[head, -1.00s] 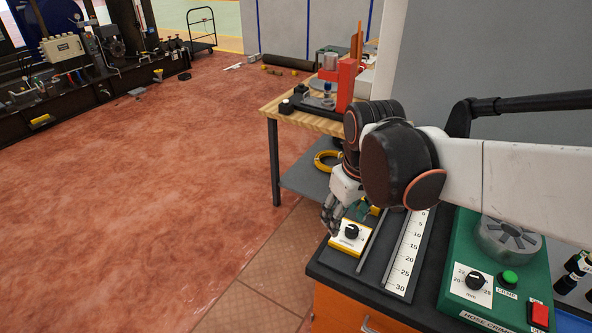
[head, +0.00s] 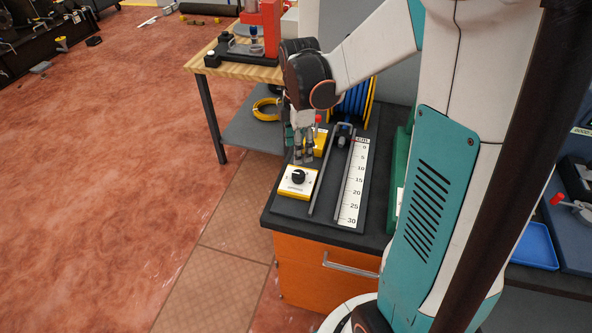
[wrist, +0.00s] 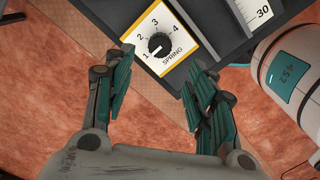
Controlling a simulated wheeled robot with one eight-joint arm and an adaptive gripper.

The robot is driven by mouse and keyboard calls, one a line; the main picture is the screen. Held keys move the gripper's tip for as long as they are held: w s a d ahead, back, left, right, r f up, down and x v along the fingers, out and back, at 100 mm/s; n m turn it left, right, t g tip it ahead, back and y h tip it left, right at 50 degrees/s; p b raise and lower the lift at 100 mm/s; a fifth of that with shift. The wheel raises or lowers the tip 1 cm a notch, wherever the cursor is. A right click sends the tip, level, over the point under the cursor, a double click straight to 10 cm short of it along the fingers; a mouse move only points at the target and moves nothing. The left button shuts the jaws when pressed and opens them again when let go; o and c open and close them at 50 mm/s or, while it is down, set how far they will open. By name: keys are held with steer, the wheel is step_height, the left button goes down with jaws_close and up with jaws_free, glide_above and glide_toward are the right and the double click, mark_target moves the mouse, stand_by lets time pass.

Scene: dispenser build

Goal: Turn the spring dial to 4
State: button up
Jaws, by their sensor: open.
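The spring dial is a black knob (wrist: 161,45) on a white plate with a yellow edge, marked 1 to 4 and SPRING. Its white pointer line appears to face the 1. In the head view the dial (head: 298,176) sits at the front left of a dark bench board. My gripper (wrist: 155,88) is open and empty, with its two green-padded fingers apart. In the wrist view the knob lies beyond the fingertips, roughly between them and not touched. In the head view my gripper (head: 304,157) hangs just behind the dial.
A ruler scale (head: 354,180) and a dark rail (head: 323,172) lie to the right of the dial. A yellow block (head: 318,142) stands behind it. The bench's left edge is close to the dial, with open red floor beyond.

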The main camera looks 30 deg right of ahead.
mark_target(298, 174)
step_height(298, 174, down, 11)
steer(key=b, duration=0.3)
steer(key=shift+r, duration=0.1)
steer(key=c, duration=1.1)
